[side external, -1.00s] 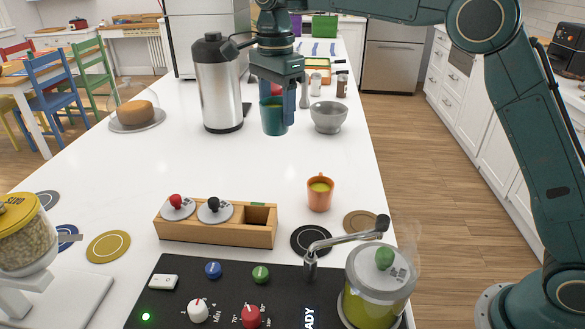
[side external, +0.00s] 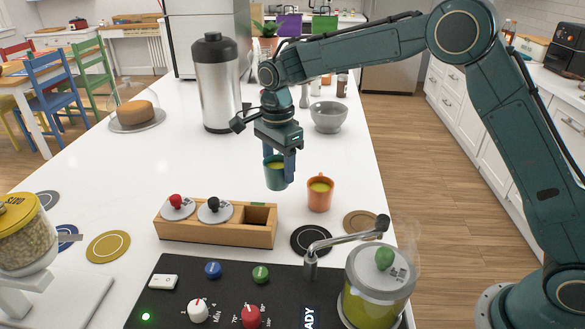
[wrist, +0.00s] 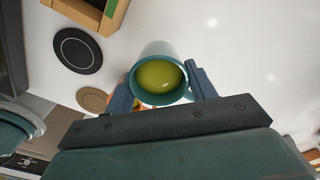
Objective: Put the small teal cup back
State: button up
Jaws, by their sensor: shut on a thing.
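The small teal cup (side external: 275,174) is held upright between the fingers of my gripper (side external: 280,170), which is shut on it. The cup is above the white counter, just behind and left of the orange cup. In the wrist view the teal cup (wrist: 158,78) holds a yellow-green liquid, with a finger of my gripper (wrist: 160,92) on each side. I cannot tell its exact height above the counter.
An orange cup (side external: 320,194) with yellow-green liquid stands close by on the right. In front are a wooden box (side external: 215,233) with an empty right compartment, a black round coaster (side external: 312,240) and a tan coaster (side external: 360,224). A glass pot (side external: 379,285) with a crank stands on the dark panel.

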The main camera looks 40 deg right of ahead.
aim_at(279, 181)
jog(key=shift+f, duration=0.1)
jog(key=shift+f, duration=2.05)
jog(key=o, duration=1.2)
jog(key=shift+f, duration=0.15)
notch_tip(279, 181, up, 12)
jog(key=shift+r, duration=0.2)
